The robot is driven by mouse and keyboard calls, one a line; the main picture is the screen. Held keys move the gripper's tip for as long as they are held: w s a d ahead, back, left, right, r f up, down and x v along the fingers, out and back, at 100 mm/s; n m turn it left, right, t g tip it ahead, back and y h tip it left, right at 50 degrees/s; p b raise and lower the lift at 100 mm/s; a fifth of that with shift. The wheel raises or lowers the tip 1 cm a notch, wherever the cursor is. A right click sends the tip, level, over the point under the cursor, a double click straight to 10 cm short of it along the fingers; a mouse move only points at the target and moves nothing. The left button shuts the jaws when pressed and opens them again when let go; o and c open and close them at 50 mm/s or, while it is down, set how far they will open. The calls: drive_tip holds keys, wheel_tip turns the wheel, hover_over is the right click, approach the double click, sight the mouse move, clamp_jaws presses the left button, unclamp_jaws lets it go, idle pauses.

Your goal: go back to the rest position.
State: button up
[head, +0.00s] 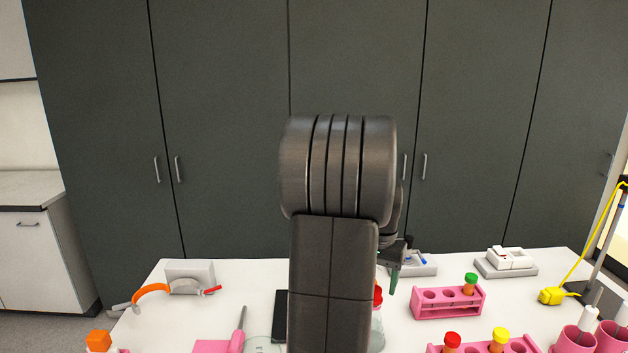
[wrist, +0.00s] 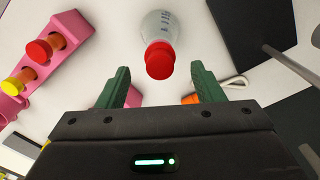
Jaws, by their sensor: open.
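My gripper (wrist: 162,90) is open in the wrist view, with its two green fingers apart and nothing held between them. A clear bottle with a red cap (wrist: 160,60) stands on the table beyond the fingertips, in line with the gap. In the head view my dark arm rises in the middle and hides much of the table. A green finger of my gripper shows just right of the arm, above the red-capped bottle (head: 378,297), which is partly hidden behind the arm.
Pink racks (head: 448,302) with capped tubes stand on the right of the white table (head: 270,272). Pink cups (head: 573,341) stand at the right front. Dark cabinets (head: 220,130) close off the back.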

wheel_tip(320, 180, down, 3)
drive_tip(key=shift+f, duration=0.1)
drive_tip(key=shift+r, duration=0.25)
idle(0.3)
wheel_tip(320, 180, up, 13)
wheel_tip(320, 180, down, 14)
drive_tip(key=shift+r, duration=0.1)
wheel_tip(320, 180, up, 4)
drive_tip(key=shift+f+p, duration=0.1)
drive_tip(key=shift+p, duration=1)
drive_tip(key=shift+r+p, duration=0.3)
drive_tip(key=shift+r, duration=0.35)
